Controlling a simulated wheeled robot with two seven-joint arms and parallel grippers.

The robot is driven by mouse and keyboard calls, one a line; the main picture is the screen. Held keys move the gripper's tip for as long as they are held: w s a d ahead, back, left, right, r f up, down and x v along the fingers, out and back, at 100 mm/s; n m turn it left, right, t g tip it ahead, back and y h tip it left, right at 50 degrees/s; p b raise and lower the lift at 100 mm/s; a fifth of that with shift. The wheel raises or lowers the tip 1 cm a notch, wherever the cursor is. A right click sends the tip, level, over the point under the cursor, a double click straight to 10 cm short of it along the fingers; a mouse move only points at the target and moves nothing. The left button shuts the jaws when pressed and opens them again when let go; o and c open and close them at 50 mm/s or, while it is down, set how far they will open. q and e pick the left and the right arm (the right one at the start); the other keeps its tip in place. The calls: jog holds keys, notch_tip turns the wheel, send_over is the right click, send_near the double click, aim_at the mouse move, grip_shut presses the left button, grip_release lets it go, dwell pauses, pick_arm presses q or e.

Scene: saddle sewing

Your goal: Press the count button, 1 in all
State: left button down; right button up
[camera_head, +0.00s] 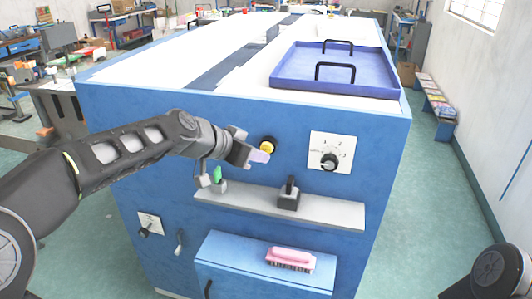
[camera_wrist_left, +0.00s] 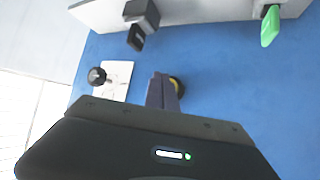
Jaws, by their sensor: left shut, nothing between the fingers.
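A round yellow button (camera_head: 267,145) with a dark collar sits on the blue front panel of the cabinet. I take it for the count button. My left gripper (camera_head: 260,157) is shut and empty, its fingertips just below and a little left of the button in the head view. I cannot tell whether they touch it. In the left wrist view, the shut fingers (camera_wrist_left: 162,90) hide most of the button, and only a yellow and dark edge (camera_wrist_left: 179,86) shows beside them. My right gripper is not in view.
A black dial on a white plate (camera_head: 331,152) is right of the button. Below is a grey shelf (camera_head: 330,208) with a black-handled block (camera_head: 289,195) and a green item (camera_head: 217,174). A pink brush (camera_head: 291,258) lies lower. A blue tray (camera_head: 335,70) rests on top.

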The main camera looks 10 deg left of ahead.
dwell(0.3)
pick_arm(q)
jog(key=s+b, duration=0.3)
jog(key=s, duration=0.2)
jog(key=shift+a, duration=0.2)
dwell(0.7)
